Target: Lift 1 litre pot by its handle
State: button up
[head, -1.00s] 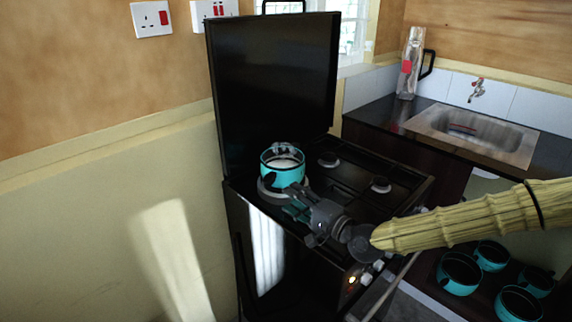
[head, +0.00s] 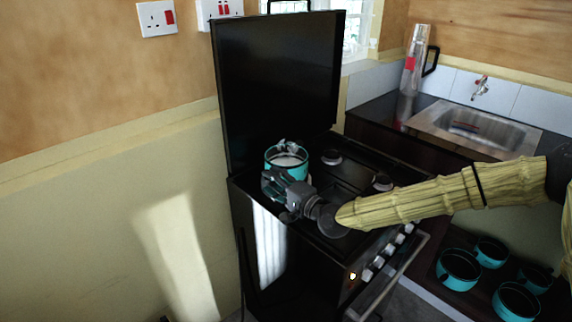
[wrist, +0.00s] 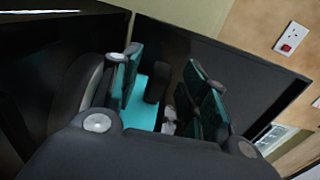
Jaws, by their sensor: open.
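The teal pot (head: 301,170) stands upright on the left of the black stove top, with pale contents inside. My gripper (head: 271,183) is at the near left side of the pot and hides part of its wall. In the wrist view the open fingers of my gripper (wrist: 167,82) stand apart, with the teal wall of the pot (wrist: 140,108) beyond and between them. A dark rounded upright piece (wrist: 157,82), which looks like the pot's handle, shows between the fingers. I cannot tell whether a finger touches it.
The raised black stove lid (head: 275,90) stands behind the pot. Stove burners (head: 383,181) lie to the right. Control knobs (head: 378,262) line the front. A sink (head: 475,130) and bottle (head: 416,55) are at the back right. Several teal pots (head: 459,270) sit low at right.

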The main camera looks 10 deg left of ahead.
jog(key=shift+w+a, duration=0.35)
jog(key=shift+a, duration=0.05)
jog(key=shift+c, duration=0.4)
grip_shut()
jog(key=shift+r, duration=0.25)
